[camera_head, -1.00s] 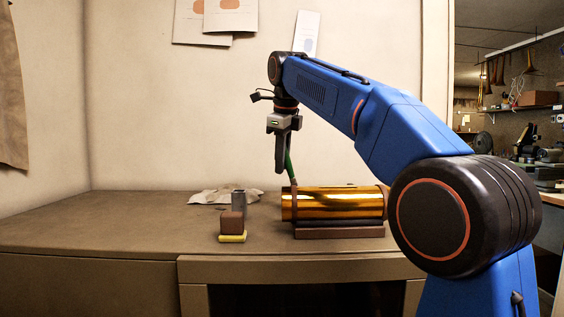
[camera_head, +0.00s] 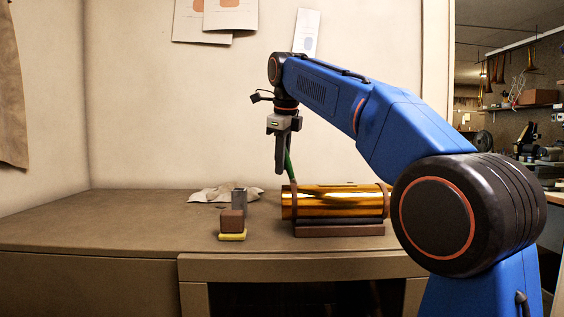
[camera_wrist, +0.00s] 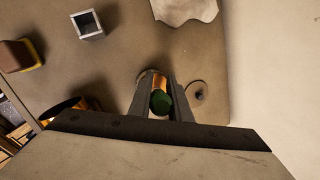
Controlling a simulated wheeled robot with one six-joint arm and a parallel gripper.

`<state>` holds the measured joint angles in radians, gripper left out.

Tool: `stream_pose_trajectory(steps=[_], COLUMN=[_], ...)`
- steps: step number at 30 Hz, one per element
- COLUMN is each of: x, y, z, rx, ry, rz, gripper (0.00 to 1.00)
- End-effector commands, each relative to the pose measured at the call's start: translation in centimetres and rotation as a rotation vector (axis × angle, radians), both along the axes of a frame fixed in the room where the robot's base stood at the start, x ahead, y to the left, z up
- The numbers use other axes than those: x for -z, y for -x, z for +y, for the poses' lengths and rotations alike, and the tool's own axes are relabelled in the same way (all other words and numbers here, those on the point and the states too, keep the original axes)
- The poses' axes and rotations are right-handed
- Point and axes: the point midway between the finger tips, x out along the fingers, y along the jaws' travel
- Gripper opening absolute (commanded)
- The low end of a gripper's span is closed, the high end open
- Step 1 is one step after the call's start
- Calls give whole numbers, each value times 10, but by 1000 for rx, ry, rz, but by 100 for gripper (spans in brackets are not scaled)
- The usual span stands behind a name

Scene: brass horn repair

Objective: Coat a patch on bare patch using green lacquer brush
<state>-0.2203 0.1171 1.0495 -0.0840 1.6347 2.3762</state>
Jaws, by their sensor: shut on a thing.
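My gripper (camera_head: 281,170) is shut on the green brush (camera_head: 289,166), above the left end of the brass tube (camera_head: 335,202). The brush slants down and right, and its lower end comes to the tube's top left edge. I cannot tell whether it touches or passes behind. In the wrist view the brush's green end (camera_wrist: 160,102) sits between the fingers (camera_wrist: 160,94), with an orange-brown part beyond it. The tube lies level in a dark brown cradle (camera_head: 338,231). Its dark-rimmed end (camera_wrist: 64,108) shows at lower left in the wrist view. I cannot make out the bare patch.
A brown block (camera_head: 231,220) on a yellow base (camera_head: 231,237) stands left of the tube, before an open square grey holder (camera_head: 239,198). A crumpled pale cloth (camera_head: 214,194) lies behind. A small round disc (camera_wrist: 197,91) lies right of the fingers. The bench's left side is clear.

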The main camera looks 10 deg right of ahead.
Motion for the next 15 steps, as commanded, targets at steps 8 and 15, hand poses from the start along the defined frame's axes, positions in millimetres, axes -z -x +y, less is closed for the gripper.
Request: stream_pose_trajectory(steps=[8,15], x=[3,5], y=[0,0], z=[0,0], rx=[0,0], ry=[0,0], rz=[0,0], gripper=[0,0])
